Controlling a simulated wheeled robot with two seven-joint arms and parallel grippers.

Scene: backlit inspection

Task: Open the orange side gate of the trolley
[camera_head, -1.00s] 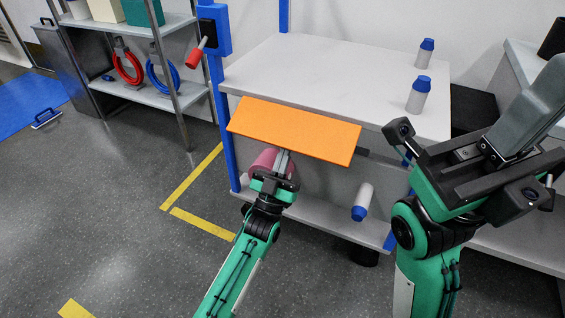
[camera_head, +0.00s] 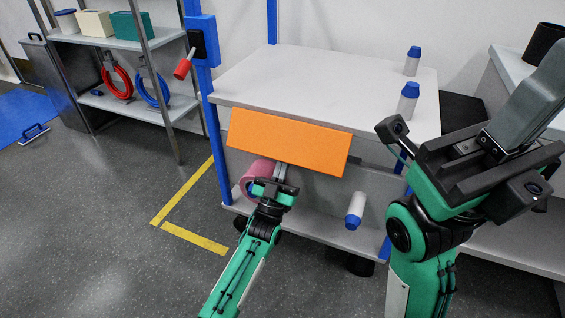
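The orange side gate (camera_head: 288,141) is a flat panel on the front of the trolley (camera_head: 310,80), just under the edge of its white top. It is tilted, with its broad face toward me. My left gripper (camera_head: 281,171) reaches up from below to the gate's lower edge. Its slim grey fingers look close together, and their tips are partly hidden at the gate, so I cannot tell whether they clasp it. My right gripper (camera_head: 520,100) is raised at the right, clear of the gate. Its fingers overlap in this view, and I see nothing held.
Two blue-and-white bottles (camera_head: 408,104) stand on the trolley top. Another bottle (camera_head: 355,210) is tilted near the lower shelf (camera_head: 315,230), and a pink roll (camera_head: 256,172) sits behind my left gripper. A rack (camera_head: 140,100) stands at the left.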

